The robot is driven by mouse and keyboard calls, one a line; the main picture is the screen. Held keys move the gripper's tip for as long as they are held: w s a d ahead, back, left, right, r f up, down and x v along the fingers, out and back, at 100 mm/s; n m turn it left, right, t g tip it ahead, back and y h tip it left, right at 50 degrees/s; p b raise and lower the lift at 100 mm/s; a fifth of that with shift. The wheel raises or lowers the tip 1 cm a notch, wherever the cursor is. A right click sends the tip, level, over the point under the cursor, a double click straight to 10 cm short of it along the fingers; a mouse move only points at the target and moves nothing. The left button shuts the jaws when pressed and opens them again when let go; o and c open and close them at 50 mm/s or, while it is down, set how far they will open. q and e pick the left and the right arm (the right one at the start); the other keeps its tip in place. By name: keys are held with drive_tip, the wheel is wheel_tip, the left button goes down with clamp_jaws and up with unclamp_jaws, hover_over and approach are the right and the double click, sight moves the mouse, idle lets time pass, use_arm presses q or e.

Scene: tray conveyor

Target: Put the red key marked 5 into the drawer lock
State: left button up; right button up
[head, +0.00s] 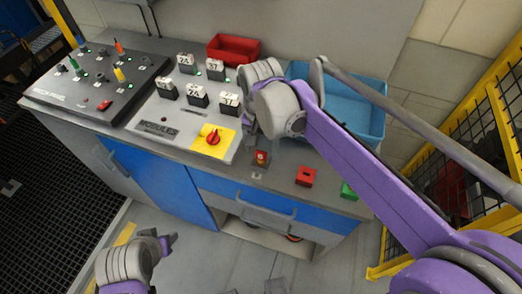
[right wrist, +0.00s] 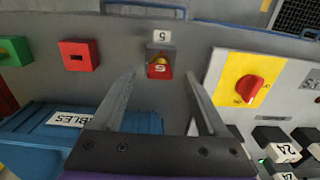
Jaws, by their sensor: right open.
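The red key marked 5 (right wrist: 159,68) stands in a small grey block on the bench top, with a white label 5 (right wrist: 162,36) beside it. The key also shows in the head view (head: 261,158). My right gripper (right wrist: 160,80) is open, with its two fingers on either side of the key in the wrist view; I see no contact. In the head view the right gripper (head: 251,142) is just behind the key. A red block with a dark slot (right wrist: 77,55) sits nearby; I cannot tell if it is the drawer lock. My left gripper (head: 164,243) is at lower left, its jaws unclear.
A green block (head: 349,191) stands right of the red block. A yellow plate with a red knob (head: 212,138) lies left of my right gripper. A blue bin (head: 365,120) and red tray (head: 233,50) stand behind. The drawer handle (head: 266,208) is on the front.

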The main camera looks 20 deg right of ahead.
sight(261, 151)
use_arm(q)
drive_tip(key=shift+w+r, duration=0.1)
drive_tip(key=shift+r, duration=0.3)
use_arm(e)
wheel_tip(261, 151, up, 8)
drive_tip(key=shift+r, duration=0.1)
